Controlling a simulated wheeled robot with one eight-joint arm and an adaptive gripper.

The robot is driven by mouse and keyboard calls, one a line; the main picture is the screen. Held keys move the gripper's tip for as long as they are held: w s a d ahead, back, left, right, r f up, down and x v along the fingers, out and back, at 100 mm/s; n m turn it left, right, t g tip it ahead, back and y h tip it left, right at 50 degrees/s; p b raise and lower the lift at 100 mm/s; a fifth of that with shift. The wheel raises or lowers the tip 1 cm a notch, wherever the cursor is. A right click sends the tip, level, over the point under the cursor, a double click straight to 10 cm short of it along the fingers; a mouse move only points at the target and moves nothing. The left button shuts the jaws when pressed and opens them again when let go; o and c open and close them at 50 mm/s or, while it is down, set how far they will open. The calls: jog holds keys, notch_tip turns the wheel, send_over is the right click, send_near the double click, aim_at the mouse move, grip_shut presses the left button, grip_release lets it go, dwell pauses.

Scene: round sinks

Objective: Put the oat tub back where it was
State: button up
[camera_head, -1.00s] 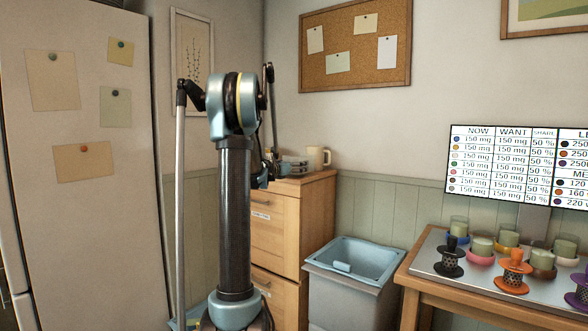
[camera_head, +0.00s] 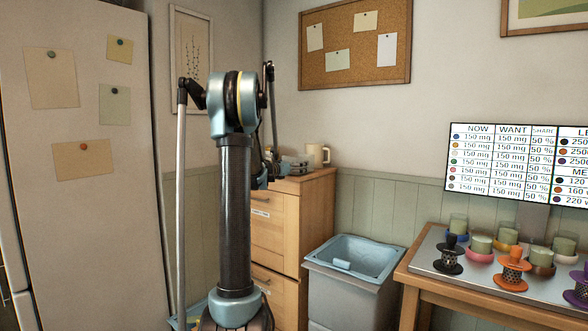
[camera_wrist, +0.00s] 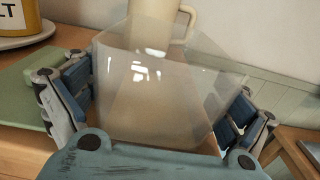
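In the head view my gripper shows only partly, behind my arm, at the top of the wooden drawer cabinet (camera_head: 285,225).
A cream mug (camera_wrist: 155,28) stands just beyond the tub. A yellow canister (camera_wrist: 18,18) on a pale dish and a green mat (camera_wrist: 28,85) are at left. A grey bin (camera_head: 350,285) and a table with a metal tray (camera_head: 470,283) stand right of the cabinet.

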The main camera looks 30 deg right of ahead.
jog(key=shift+a, duration=0.1)
dwell(0.3)
jog(key=v, duration=1.1)
jog(key=shift+a, duration=0.4)
jog(key=shift+s+f, duration=0.1)
jog(key=shift+s, duration=0.05)
